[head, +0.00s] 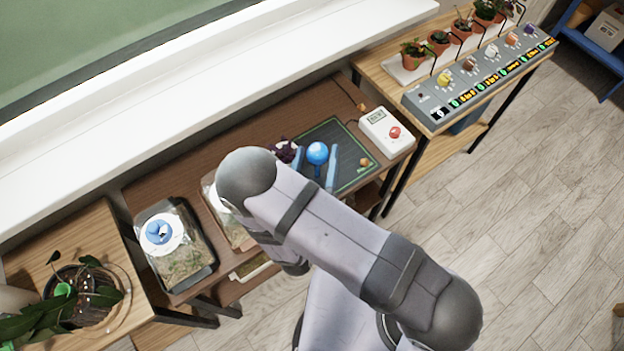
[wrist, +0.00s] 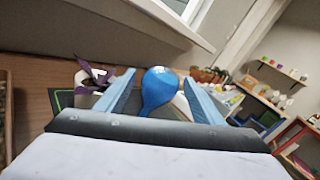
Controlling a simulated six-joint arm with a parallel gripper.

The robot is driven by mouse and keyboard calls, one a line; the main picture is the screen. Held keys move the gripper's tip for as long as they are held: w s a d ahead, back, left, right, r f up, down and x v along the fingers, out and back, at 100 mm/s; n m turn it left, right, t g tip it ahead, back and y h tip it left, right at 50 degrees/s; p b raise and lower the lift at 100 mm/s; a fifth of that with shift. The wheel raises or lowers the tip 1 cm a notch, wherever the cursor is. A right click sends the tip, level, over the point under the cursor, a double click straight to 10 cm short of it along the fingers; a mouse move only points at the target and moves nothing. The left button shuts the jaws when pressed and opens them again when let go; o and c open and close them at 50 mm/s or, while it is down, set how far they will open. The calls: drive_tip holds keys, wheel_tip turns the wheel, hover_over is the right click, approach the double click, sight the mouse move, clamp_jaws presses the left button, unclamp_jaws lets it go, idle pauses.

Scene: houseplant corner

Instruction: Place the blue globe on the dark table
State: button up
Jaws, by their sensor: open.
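The blue globe (head: 317,152) is a round, glossy ball with a narrower part below it. It is between the two light-blue fingers of my gripper (head: 316,158), over the dark mat on the dark brown table (head: 310,108). In the wrist view the globe (wrist: 160,85) also shows between the fingers of my gripper (wrist: 158,78), with a visible gap on the left. The gripper is open. I cannot tell whether the globe touches the right finger, or what supports it. My arm hides part of the table's front.
A dark mat with a green border (head: 345,150) lies on the table, with a purple plant (head: 283,150) beside it. A white device with a red button (head: 388,130) stands right. Glass terrariums (head: 185,262) stand left. Potted plants (head: 440,42) and a grey panel (head: 412,97) are on the right table.

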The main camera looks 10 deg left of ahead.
sight(314, 165)
drive_tip(key=s+b, duration=0.1)
drive_tip(key=s, duration=0.5)
drive_tip(key=shift+s, duration=0.25)
drive_tip(key=shift+o, duration=0.5)
drive_tip(key=shift+s, duration=0.1)
drive_tip(key=shift+d+r, duration=0.1)
drive_tip(key=shift+d, duration=0.3)
drive_tip(key=shift+w+d+f+p, duration=0.1)
drive_tip(key=shift+w+f+p, duration=0.2)
drive_tip(key=shift+p, duration=0.15)
drive_tip(key=shift+w+a+f+m, duration=0.15)
drive_tip(key=shift+a+m, duration=0.1)
drive_tip(key=shift+m, duration=0.45)
drive_tip(key=m, duration=0.3)
drive_tip(key=shift+a+f, duration=0.1)
drive_tip(key=shift+a, duration=0.3)
drive_tip(key=m, duration=0.3)
drive_tip(key=shift+a, duration=0.1)
